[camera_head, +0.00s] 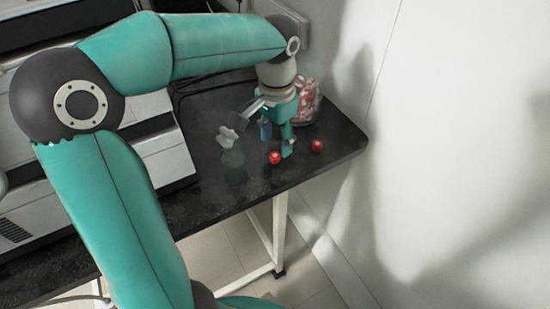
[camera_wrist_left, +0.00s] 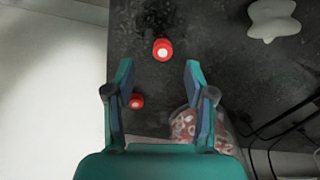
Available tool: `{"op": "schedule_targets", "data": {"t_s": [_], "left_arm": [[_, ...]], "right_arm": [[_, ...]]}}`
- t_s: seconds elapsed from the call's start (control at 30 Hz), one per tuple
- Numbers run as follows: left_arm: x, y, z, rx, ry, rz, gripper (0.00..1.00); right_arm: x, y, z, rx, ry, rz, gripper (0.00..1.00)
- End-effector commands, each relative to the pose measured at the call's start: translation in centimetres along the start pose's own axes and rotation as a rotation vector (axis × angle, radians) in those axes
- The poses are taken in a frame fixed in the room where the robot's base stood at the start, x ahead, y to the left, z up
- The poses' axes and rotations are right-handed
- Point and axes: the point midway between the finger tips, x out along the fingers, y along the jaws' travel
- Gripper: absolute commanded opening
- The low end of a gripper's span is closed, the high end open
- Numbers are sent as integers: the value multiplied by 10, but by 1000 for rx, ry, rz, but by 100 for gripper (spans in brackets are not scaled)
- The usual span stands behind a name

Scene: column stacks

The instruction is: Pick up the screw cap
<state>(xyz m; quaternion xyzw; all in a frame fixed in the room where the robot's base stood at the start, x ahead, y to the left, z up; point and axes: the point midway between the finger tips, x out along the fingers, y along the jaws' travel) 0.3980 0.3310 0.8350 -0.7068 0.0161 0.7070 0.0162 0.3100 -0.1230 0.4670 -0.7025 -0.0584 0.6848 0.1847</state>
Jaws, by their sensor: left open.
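My right gripper is not in view.
A clear jar (camera_head: 306,101) of red and white pieces stands behind my left gripper, partly hidden in the left wrist view (camera_wrist_left: 184,124). The black table (camera_head: 338,139) ends near a white wall (camera_head: 450,150).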

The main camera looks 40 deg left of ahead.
Motion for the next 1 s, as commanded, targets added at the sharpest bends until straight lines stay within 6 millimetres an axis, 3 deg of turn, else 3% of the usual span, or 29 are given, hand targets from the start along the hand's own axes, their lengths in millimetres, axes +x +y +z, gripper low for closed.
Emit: {"op": "schedule_targets", "data": {"t_s": [0.3,0.6,0.83,1.0], "left_arm": [[43,-3,2,0,-2,0,54],[46,-4,2,0,1,1,54],[46,-4,2,0,0,1,16],[46,-3,2,0,0,1,14]], "right_arm": [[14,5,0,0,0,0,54],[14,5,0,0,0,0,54],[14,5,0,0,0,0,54],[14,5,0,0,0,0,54]]}}
